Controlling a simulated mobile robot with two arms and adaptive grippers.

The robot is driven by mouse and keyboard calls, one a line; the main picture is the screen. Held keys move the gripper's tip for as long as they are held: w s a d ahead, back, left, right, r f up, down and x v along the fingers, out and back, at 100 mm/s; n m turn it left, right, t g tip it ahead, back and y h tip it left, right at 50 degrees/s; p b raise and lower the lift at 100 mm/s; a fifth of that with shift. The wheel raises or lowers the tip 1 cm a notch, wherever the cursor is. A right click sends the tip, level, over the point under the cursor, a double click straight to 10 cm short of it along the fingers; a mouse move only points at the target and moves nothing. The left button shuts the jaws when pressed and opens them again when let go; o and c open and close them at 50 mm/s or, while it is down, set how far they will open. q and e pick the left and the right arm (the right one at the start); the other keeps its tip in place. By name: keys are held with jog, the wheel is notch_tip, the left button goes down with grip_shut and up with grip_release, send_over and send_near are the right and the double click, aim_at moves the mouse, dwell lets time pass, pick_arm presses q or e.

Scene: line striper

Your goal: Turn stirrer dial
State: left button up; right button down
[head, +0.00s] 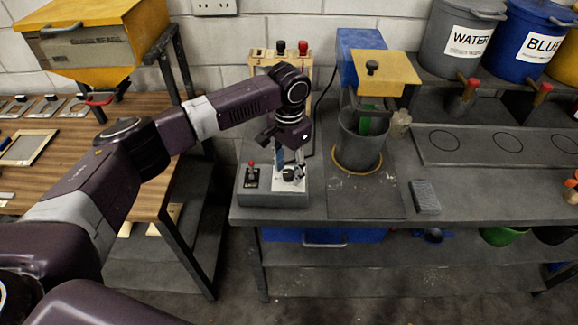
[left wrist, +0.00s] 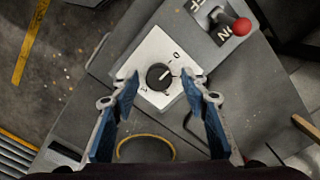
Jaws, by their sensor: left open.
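The stirrer dial (left wrist: 159,77) is a round black knob on a white plate (left wrist: 146,60) with number marks. Its white pointer line points to the upper right in the left wrist view, towards the 0 side. My left gripper (left wrist: 166,88) has its two blue-padded fingers spread, one on either side of the dial, with a gap to the knob on both sides. In the head view the left gripper (head: 290,170) points down over the control box (head: 272,197), and the dial shows partly below the fingers. My right gripper is in neither view.
A red-tipped ON/OFF toggle switch (left wrist: 240,27) sits close beside the dial plate. The stirrer (head: 375,68) with its grey bucket (head: 358,145) stands right of the control box. A grey block (head: 425,197) lies further right on the bench.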

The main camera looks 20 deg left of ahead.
pick_arm(q)
jog(key=shift+s, duration=0.15)
jog(key=shift+c, duration=0.3)
grip_shut()
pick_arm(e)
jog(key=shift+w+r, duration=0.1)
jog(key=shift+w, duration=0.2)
pick_arm(q)
jog(key=shift+r, duration=0.1)
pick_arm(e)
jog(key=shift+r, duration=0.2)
